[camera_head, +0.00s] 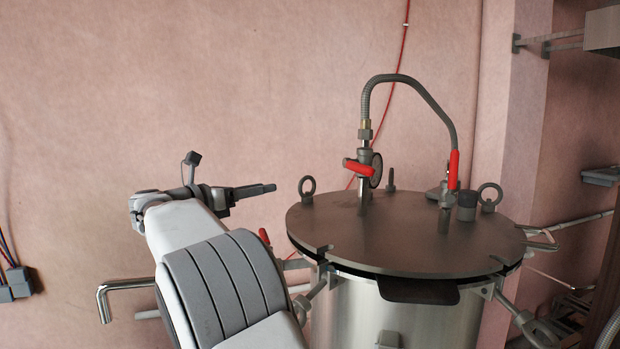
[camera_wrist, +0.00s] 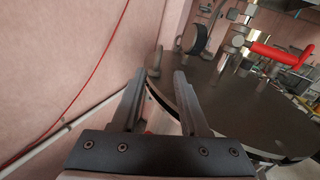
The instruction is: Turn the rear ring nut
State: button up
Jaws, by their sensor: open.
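The round dark lid (camera_head: 400,250) of a steel vessel carries ring nuts at its edge. One upright ring nut (camera_head: 307,190) stands at the left, another (camera_head: 489,197) at the right. A thin upright fitting (camera_head: 391,180) at the back may be a ring nut seen edge-on. My gripper (camera_head: 275,188) points right, a little left of the left ring nut, and looks apart from it. In the wrist view my gripper (camera_wrist: 158,80) is open with nothing held.
A valve with a red handle (camera_head: 360,167), a gauge (camera_head: 376,170) and a curved hose (camera_head: 405,80) stand on the lid. A second red lever (camera_head: 453,170) is to their right. The pink wall (camera_head: 200,80) is behind my gripper. Clamps surround the lid's rim.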

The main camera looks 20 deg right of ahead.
aim_at(307, 179)
jog(key=p+x, duration=0.3)
jog(key=x, duration=1.1)
jog(key=shift+d+p, duration=0.3)
grip_shut()
